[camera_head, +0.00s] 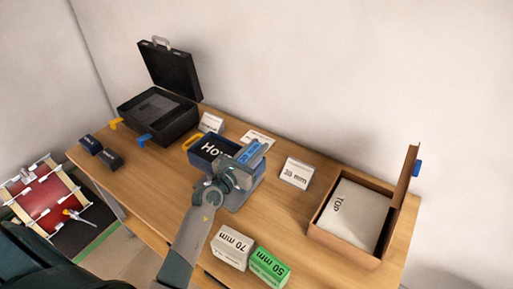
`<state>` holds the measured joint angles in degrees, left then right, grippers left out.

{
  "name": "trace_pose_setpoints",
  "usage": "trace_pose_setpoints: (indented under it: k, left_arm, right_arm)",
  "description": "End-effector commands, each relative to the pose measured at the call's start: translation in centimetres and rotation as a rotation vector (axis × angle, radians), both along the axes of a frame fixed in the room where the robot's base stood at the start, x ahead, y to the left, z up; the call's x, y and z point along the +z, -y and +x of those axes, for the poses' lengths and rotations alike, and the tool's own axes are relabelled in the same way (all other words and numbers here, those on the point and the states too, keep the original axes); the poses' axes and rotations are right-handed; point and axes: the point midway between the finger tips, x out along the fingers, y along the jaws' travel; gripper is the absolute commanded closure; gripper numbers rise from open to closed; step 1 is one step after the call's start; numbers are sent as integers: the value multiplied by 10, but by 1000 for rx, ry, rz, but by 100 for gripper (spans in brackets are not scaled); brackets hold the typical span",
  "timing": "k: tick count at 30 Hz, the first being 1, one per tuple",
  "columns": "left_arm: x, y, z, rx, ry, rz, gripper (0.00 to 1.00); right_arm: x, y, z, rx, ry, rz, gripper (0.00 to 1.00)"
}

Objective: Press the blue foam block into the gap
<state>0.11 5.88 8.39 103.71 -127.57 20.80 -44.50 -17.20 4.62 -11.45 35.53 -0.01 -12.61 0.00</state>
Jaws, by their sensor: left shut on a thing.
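My left gripper (244,163) is over the middle of the table, with its arm coming up from the bottom edge. It is shut on the blue foam block (251,150), whose top with small dark lettering shows just beyond the fingers. Below it is a grey-blue base (243,198), mostly covered by my wrist. My right gripper is not in view.
A white block marked 70 mm (231,248) and a green 50 mm block (269,267) lie near the front edge. A white 30 mm block (297,172) is to the right.

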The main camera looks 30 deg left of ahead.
Motion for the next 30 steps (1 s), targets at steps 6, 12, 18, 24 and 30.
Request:
trace_pose_setpoints:
  k: [6, 12, 18, 24, 30]
  left_arm:
    - [-6, 0, 0, 1, 0, 1, 100]
    - [-10, -1, 0, 1, 0, 1, 100]
    - [-9, 0, 0, 1, -2, 1, 55]
    - [-10, 0, -1, 0, -3, 0, 55]
    - [-12, -2, -8, 1, -5, 1, 55]
  right_arm:
    - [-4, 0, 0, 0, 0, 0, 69]
    - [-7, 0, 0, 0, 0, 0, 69]
    - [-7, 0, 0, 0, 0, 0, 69]
    - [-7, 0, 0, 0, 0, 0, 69]
    - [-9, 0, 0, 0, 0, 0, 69]
